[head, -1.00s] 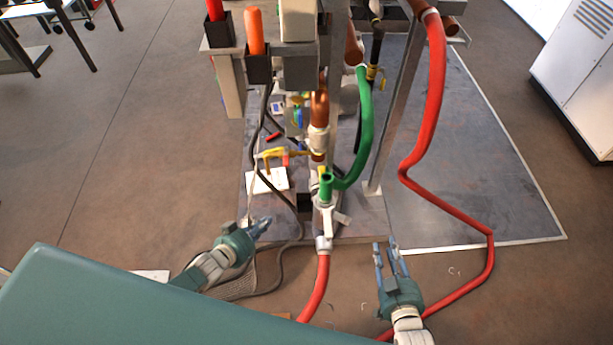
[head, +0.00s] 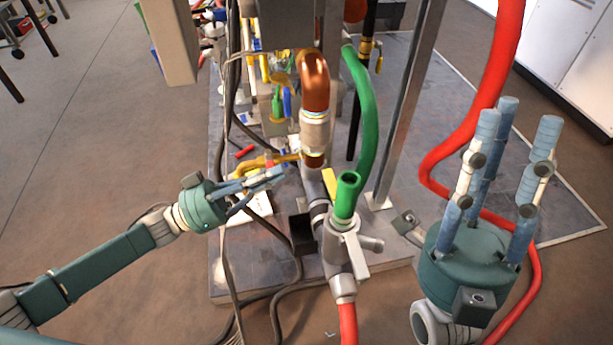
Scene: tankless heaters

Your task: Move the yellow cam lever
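A yellow lever (head: 262,163) extends left from the pipe below the copper elbow (head: 314,82). A second, smaller yellow piece (head: 330,186) sits beside the green hose; I cannot tell for sure which is the cam lever. My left gripper (head: 282,176) points right, its fingers just in front of the yellow lever in the picture. They partly overlap it, and I cannot tell whether they touch it. Its fingers lie close together, seen nearly edge-on. My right gripper (head: 515,118) is at the right with its fingers pointing up, apart and empty.
The green hose (head: 366,120) ends in a grey fitting with side handles (head: 345,245), above a red hose. A large red hose (head: 470,125) passes behind my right gripper. A metal post (head: 405,115) stands between. Black cables hang near my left gripper.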

